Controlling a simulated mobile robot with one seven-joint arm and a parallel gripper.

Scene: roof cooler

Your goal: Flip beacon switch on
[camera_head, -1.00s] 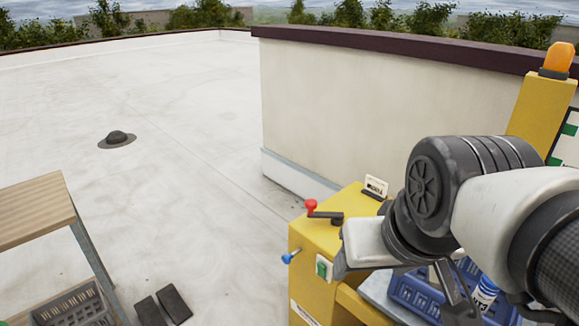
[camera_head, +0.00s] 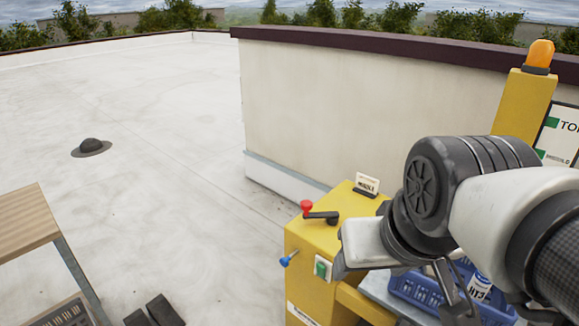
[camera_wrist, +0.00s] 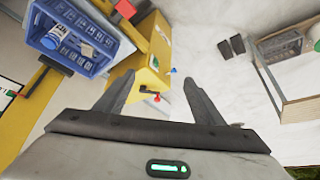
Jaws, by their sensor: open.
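A yellow cabinet (camera_head: 310,239) carries a lever with a red knob (camera_head: 307,206) on top, a blue-tipped lever (camera_head: 287,260) and a green rocker switch (camera_head: 322,268) on its front. I cannot read which control is for the beacon. An orange beacon lamp (camera_head: 540,53) stands on a yellow post (camera_head: 523,103) at the right; I cannot tell whether it is lit. My gripper (camera_wrist: 158,77) is open and empty over the cabinet. In the wrist view, the red knob (camera_wrist: 156,98) and blue lever (camera_wrist: 172,70) appear between or near its fingers.
A blue crate (camera_head: 405,286) with cans sits right of the cabinet, partly behind my arm. A small label card (camera_head: 367,184) stands on the cabinet top. A wooden-topped table (camera_head: 25,220) is at the left. A parapet wall (camera_head: 330,110) rises behind. The roof between is mostly clear.

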